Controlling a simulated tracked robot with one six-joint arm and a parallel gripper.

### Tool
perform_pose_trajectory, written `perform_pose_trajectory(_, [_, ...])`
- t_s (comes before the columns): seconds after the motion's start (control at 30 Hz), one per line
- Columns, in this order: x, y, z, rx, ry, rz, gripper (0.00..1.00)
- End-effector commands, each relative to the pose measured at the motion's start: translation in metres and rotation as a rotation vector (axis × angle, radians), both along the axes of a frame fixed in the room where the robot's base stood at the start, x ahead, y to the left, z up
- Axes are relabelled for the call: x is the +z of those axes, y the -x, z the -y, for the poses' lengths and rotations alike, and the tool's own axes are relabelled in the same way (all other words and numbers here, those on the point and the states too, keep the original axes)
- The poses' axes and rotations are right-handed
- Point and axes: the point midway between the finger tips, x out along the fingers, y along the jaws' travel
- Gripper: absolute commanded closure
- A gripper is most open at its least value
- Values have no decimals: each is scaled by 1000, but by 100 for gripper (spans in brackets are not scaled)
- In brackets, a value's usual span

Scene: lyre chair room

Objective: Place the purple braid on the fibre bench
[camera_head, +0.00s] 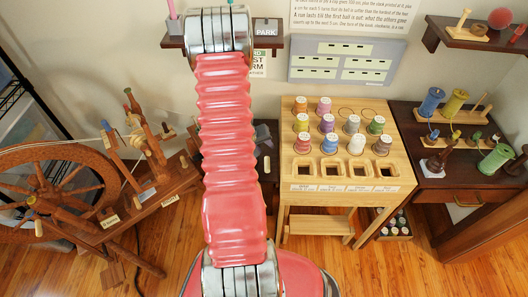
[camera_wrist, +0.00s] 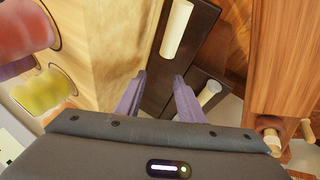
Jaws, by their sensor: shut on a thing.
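My gripper (camera_wrist: 159,98) shows only in the wrist view, with two mauve fingers and a gap between them. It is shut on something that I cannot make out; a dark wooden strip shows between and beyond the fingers. I cannot pick out the purple braid in either view. No bench is clearly marked as the fibre bench. A pale wooden bench (camera_head: 296,175) with several coloured spools stands right of centre in the head view. In the head view my own red arm covers the middle and my gripper is hidden.
A dark table (camera_head: 455,187) with blue, yellow and green spools stands at the right. A spinning wheel (camera_head: 58,185) stands at the left. In the wrist view, a pale peg (camera_wrist: 177,28) and a yellow spool (camera_wrist: 46,91) are close by. Wooden floor (camera_head: 165,235) shows between the furniture.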

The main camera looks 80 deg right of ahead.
Motion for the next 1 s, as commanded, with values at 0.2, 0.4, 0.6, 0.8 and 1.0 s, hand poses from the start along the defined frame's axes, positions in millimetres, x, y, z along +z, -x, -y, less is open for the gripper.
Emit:
perform_pose_trajectory(0.2, [0, 0, 0, 0, 0, 0, 91])
perform_pose_trajectory(0.4, [-13, 0, 0, 1, -2, -2, 91])
perform_pose_trajectory(0.6, [-36, 0, -1, 1, -3, -1, 91])
perform_pose_trajectory(0.8, [-42, 0, 0, 0, 0, 1, 91])
perform_pose_trajectory(1.0, [-42, 0, -1, 1, -2, 0, 61])
